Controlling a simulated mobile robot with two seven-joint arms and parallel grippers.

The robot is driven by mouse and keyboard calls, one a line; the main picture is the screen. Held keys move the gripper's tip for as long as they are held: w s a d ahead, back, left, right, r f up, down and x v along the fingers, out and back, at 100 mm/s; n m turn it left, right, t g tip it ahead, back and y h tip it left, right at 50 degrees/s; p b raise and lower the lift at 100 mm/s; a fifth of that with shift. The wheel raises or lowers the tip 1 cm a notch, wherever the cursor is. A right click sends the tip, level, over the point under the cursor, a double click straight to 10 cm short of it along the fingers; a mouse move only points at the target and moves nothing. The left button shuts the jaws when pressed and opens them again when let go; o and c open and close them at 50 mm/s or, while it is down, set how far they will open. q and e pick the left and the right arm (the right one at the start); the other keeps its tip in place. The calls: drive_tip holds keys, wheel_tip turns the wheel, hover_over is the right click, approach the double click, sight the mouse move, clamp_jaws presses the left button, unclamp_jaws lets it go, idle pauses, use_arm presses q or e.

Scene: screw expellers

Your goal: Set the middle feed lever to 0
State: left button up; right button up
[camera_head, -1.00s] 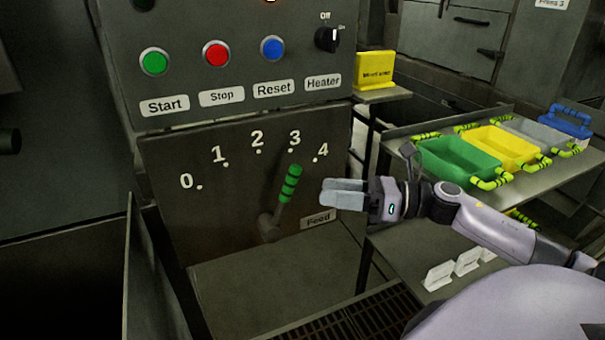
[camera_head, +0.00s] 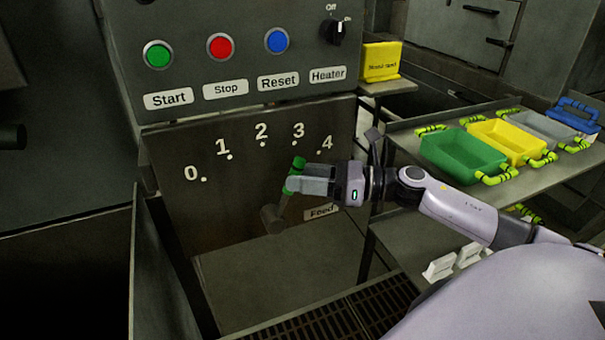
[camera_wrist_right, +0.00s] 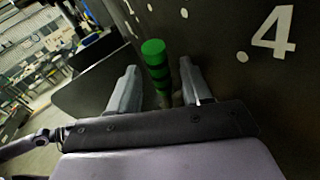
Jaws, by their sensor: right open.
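The feed lever (camera_head: 299,164) has a green handle with dark bands and a grey base pivot (camera_head: 274,218). It leans up and right, with its tip just under the 3 on the dial panel (camera_head: 225,190) numbered 0 to 4. My right gripper (camera_head: 290,186) is at the handle from the right and hides part of it. In the right wrist view the green handle (camera_wrist_right: 154,62) stands between the two open fingers (camera_wrist_right: 160,90), with a gap visible on the left side. My left gripper is not in view.
Above the dial are the Start (camera_head: 158,54), Stop (camera_head: 220,46) and Reset (camera_head: 277,40) buttons and the Heater knob (camera_head: 336,32). A shelf at right holds a green bin (camera_head: 462,155) and a yellow bin (camera_head: 505,140). The space left of the lever is clear.

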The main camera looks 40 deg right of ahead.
drive_tip(key=shift+w+a, duration=0.15)
drive_tip(key=shift+a, duration=0.05)
drive_tip(key=shift+c, duration=0.4)
clamp_jaws()
